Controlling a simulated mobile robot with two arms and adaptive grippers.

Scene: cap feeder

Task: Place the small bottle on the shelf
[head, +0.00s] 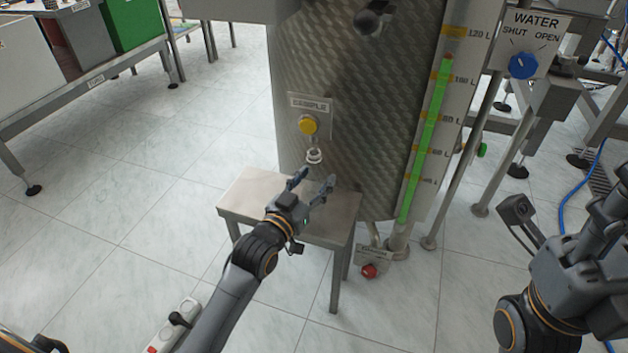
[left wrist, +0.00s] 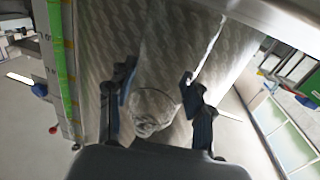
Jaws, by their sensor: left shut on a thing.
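My left gripper (head: 318,182) is over the small metal stand in front of the tank. In the left wrist view a clear small bottle (left wrist: 152,111) sits between its two fingers, and the gripper is shut on it. The bottle is hard to make out in the head view. The stand's flat grey top (head: 240,193) is a shelf-like surface below the gripper; I cannot tell the gap between bottle and top. My right gripper (head: 608,195) is at the right edge, partly cut off, and its finger state is unclear.
The steel tank (head: 375,110) rises behind the stand. It carries a yellow sample button (head: 308,125) with a white nozzle (head: 314,156) below, and a green level gauge (head: 425,140). A blue water knob (head: 523,66) is at upper right. A bench (head: 85,85) stands at far left.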

